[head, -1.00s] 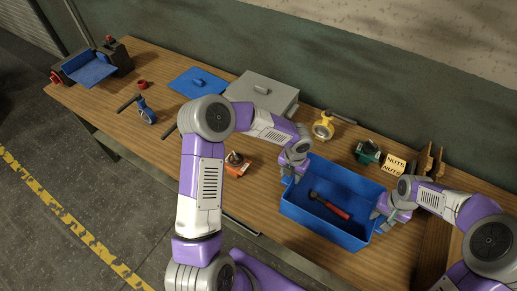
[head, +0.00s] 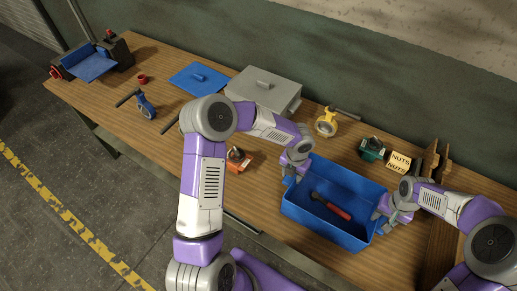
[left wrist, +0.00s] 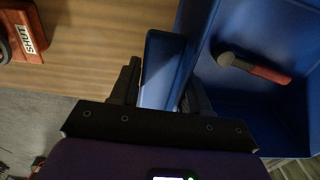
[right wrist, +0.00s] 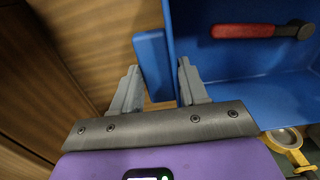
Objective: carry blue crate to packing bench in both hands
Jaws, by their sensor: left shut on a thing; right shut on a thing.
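The blue crate (head: 331,235) is an open box at the front of the wooden bench (head: 130,105) in the head view, with a red-handled hammer (head: 331,206) lying inside. My left gripper (head: 290,176) is shut on the crate's left handle, which shows between its fingers in the left wrist view (left wrist: 162,72). My right gripper (head: 386,216) is shut on the right handle, which also shows in the right wrist view (right wrist: 150,62). The crate looks about level. I cannot tell how high it is above the bench, nor whether this is the packing bench.
Behind the crate are a yellow ring-shaped part (head: 326,123), a green part (head: 372,149) and a nuts label (head: 399,162). Open floor (head: 60,215) lies at left.

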